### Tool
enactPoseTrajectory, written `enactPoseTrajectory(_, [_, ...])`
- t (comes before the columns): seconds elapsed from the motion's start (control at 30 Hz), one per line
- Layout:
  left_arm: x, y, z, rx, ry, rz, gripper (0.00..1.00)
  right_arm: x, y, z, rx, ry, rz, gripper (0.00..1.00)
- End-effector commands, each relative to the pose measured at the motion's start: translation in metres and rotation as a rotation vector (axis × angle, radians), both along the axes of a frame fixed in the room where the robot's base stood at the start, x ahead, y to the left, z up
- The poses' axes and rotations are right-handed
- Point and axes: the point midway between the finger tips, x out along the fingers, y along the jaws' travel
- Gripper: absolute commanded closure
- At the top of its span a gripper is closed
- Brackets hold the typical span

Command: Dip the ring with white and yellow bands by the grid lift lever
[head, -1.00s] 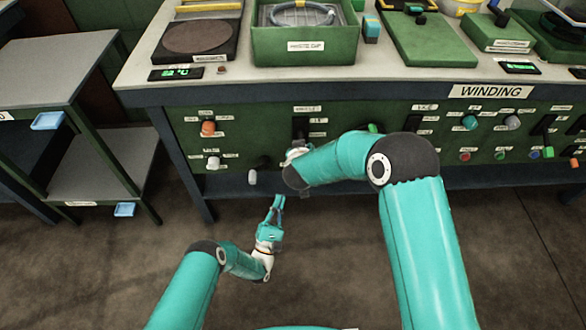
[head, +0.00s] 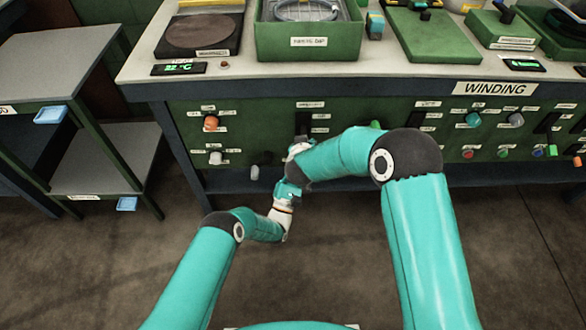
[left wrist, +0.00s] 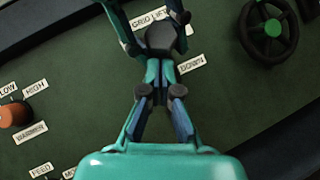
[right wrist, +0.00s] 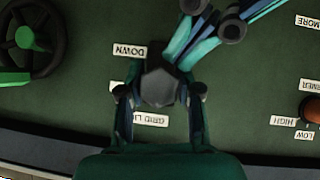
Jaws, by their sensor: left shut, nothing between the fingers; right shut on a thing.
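A pale ring (head: 278,12) lies in the green dip tank (head: 340,42) on the bench. The frame's top edge cuts it off, and its bands are not clear.
An orange knob (head: 211,122) and white knobs (head: 215,158) are left of the lever. A green-centred handwheel (left wrist: 268,30) is to its right. A dark hot plate (head: 200,33) stands left of the tank. A grey side table (head: 60,65) is far left.

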Motion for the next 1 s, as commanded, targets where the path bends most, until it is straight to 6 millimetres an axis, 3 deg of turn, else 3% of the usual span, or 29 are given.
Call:
enactPoseTrajectory(0.37, [0.0,-0.001,0.002,0.0,0.0,0.0,1.0,0.003,0.0,0.005,0.0,-0.012,0.0,1.0])
enactPoseTrajectory(0.97, [0.0,-0.007,0.022,-0.001,0.045,-0.006,1.0,0.001,0.001,0.001,0.0,-0.004,0.003,1.0])
enactPoseTrajectory(1.0, [0.001,-0.007,0.023,-0.001,0.044,-0.006,1.0,0.001,0.001,0.001,0.0,-0.003,0.003,0.61])
